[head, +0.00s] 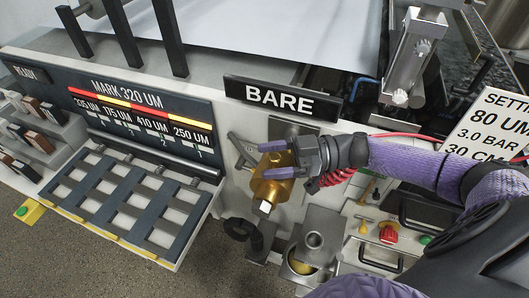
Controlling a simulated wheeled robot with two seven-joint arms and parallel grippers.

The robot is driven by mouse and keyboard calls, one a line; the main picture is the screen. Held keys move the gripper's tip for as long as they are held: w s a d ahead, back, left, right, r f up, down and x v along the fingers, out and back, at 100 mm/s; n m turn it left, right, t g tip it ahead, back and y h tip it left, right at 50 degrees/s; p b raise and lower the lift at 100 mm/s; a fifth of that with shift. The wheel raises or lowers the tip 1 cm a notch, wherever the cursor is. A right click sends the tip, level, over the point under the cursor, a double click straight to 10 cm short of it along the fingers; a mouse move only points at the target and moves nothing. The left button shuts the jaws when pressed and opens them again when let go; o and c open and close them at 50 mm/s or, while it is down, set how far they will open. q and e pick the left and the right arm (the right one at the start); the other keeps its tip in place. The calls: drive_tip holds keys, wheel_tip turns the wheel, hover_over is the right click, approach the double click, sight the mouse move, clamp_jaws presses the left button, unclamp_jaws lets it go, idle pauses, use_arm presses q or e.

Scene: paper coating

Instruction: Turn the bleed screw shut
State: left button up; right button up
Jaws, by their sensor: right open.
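A brass valve body (269,188) is mounted on the pale machine front below the BARE sign. A pale hex-shaped end (265,207) sticks out at its lower end; I cannot tell for sure whether this is the bleed screw. My right gripper (274,160) reaches in from the right, with its two purple-tipped fingers spread apart over the upper part of the brass body. The fingers hide some of the brass, and I cannot tell whether they touch it. Nothing shows held between them. My left gripper is not in view.
A grey lever (242,151) sits left of the brass body, and a black knob (240,229) below it. A slatted rack (122,205) juts out at left. A metal cup (303,262) stands below.

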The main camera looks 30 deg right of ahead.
drive_tip(key=shift+x, duration=0.75)
drive_tip(key=shift+d, duration=0.1)
drive_tip(key=shift+w, duration=0.1)
clamp_jaws()
drive_tip(key=shift+r+m+t+p, duration=0.15)
drive_tip(key=shift+m+t+p, duration=0.15)
drive_tip(key=shift+t+p, duration=0.25)
drive_tip(key=m+t+h+p, duration=0.1)
drive_tip(key=t+p, duration=0.1)
drive_tip(key=m+t+h+p, duration=0.2)
drive_tip(key=p, duration=0.1)
drive_tip(key=shift+w+d+r, duration=0.1)
drive_tip(key=shift+w, duration=0.15)
drive_tip(key=shift+w+d+f+m+t+h+p, duration=0.1)
drive_tip(key=shift+d+m+t+h+p, duration=0.05)
drive_tip(key=shift+m+t+h+p, duration=0.95)
drive_tip(key=shift+w+d+f+m+t+h+p, duration=0.1)
drive_tip(key=shift+f+m+t+h+p, duration=0.05)
drive_tip(key=shift+m+t+h+p, duration=0.9)
drive_tip(key=shift+h, duration=0.25)
unclamp_jaws()
